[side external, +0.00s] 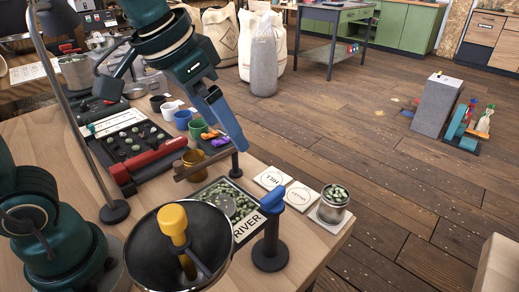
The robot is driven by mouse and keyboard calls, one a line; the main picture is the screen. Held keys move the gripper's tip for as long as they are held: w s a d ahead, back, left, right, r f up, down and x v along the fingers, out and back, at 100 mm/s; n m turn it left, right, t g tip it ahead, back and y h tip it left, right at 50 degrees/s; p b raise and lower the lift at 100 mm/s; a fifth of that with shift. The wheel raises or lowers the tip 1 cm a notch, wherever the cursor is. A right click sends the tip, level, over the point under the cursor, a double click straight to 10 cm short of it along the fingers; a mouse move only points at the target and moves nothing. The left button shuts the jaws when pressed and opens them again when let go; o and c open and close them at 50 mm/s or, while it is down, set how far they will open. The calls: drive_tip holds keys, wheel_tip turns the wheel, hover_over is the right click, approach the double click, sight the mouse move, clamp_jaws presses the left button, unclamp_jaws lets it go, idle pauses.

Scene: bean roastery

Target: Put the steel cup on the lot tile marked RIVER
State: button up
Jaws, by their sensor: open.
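The steel cup (334,204), filled with green beans, stands upright on a pale tile (348,223) near the table's right edge. The cup covers that tile's marking. A tile marked HILL (273,178) and another tile (299,195), whose lettering is too small to read, lie to its left. The word RIVER shows on a white card (247,230) at the near edge of a tray of green beans (223,182). My gripper (222,118) is open and empty, above and to the left of the cup, well apart from it.
A blue-topped post (271,225) stands between the card and cup. A dark bowl with a yellow knob (173,218) fills the front. A dark bar (205,164) on a post is below my gripper. Coloured cups and a bean board (128,143) lie left.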

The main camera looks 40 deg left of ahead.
drive_tip(key=s+a+f+n, duration=0.1)
drive_tip(key=s+a+f, duration=0.2)
drive_tip(key=s, duration=0.6)
wheel_tip(320, 180, down, 2)
drive_tip(key=shift+s+a+f+n+t+y, duration=0.15)
drive_tip(key=shift+a+n+t+y, duration=0.15)
drive_tip(key=shift+t, duration=0.1)
